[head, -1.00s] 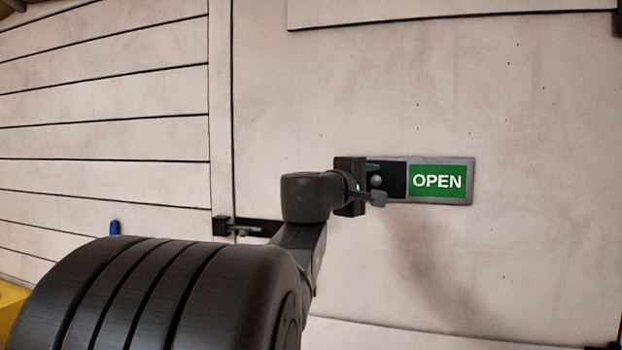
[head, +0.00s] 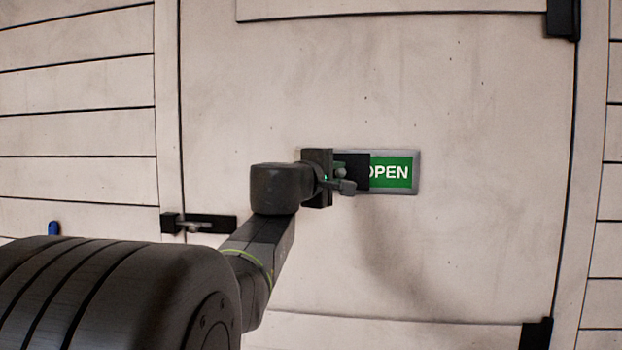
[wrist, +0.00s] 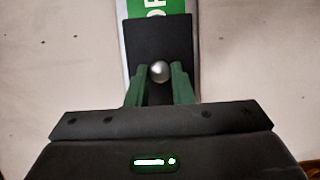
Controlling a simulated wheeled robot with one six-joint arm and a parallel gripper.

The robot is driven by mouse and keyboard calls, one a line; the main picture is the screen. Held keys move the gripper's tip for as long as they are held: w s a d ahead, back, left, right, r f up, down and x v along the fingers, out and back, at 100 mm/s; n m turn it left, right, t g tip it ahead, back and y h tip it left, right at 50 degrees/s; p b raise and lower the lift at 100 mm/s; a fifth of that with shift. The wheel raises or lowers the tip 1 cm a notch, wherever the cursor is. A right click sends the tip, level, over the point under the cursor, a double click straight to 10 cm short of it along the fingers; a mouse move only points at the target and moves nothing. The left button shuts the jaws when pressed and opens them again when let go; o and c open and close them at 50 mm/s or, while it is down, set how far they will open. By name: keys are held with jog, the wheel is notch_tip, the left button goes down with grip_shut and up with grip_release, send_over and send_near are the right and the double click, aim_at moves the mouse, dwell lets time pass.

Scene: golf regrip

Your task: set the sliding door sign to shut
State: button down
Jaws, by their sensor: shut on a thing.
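The door sign (head: 416,172) is a grey-framed plate on the pale door, with a green field reading "OPEN" on its right. Its black sliding cover (head: 356,171) now hides most of the letter O. My gripper (head: 345,178) is at the cover from the left. In the wrist view, the green fingers of my gripper (wrist: 160,80) are shut on the round silver knob (wrist: 159,71) of the black cover (wrist: 158,38). The left part of the sign is hidden behind my gripper in the head view.
A black latch (head: 198,223) with a metal bolt sits at the door's left edge, below my wrist. Black hinges (head: 563,18) are at the door's right edge. A blue thing (head: 54,228) shows at the far left. The door around the sign is bare.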

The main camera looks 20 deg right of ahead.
jog(key=s+d, duration=0.1)
jog(key=d, duration=0.2)
jog(key=s+d, duration=0.4)
jog(key=d, duration=0.1)
jog(key=shift+s+d+b, duration=0.15)
jog(key=shift+d+b, duration=0.15)
jog(key=shift+b, duration=0.05)
jog(key=c, duration=1.3)
grip_release()
jog(key=shift+d, duration=0.1)
jog(key=shift+o, duration=0.2)
jog(key=b+v, duration=0.1)
jog(key=v, duration=1.3)
jog(key=shift+d, duration=0.1)
